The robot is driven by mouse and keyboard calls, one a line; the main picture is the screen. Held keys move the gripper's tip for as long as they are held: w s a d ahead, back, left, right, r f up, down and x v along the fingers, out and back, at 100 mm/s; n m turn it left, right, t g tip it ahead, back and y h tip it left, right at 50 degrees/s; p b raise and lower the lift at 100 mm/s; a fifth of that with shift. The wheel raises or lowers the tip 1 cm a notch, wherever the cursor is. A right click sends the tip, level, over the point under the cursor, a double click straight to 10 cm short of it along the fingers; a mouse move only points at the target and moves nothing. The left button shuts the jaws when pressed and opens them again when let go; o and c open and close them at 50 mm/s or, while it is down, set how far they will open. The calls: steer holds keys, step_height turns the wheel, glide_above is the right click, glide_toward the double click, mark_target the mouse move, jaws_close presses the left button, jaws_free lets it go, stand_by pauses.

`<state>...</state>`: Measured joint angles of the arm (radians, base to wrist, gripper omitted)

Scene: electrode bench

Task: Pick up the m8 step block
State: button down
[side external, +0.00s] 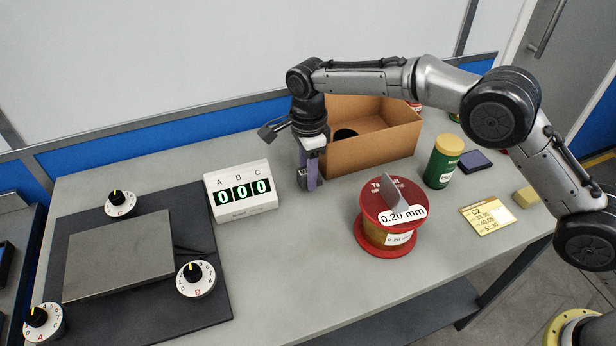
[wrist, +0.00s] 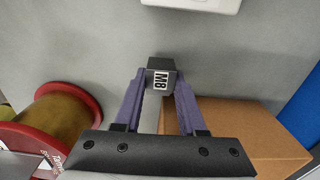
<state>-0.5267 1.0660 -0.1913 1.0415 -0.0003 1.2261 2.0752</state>
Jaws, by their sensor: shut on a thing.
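The M8 step block (wrist: 161,66) is a small dark grey block with a white label reading M8. In the wrist view it sits between the two purple fingertips of my gripper (wrist: 158,84), which is shut on it. In the side external view my gripper (side external: 310,183) points down between the display box and the cardboard box, and the block (side external: 302,178) shows as a small dark shape at the fingertips. I cannot tell whether the block touches the table or is just above it.
The cardboard box (side external: 375,156) stands close to the right of my gripper. The white display box (side external: 240,208) reading 000 is to the left. A red wire spool (side external: 384,250) stands in front right. A green can (side external: 443,162) is farther right. A dark plate with dials (side external: 215,300) lies left.

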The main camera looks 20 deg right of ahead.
step_height(320, 180, up, 16)
stand_by(0.4)
steer(key=shift+d+r, duration=0.1)
steer(key=shift+r, duration=0.05)
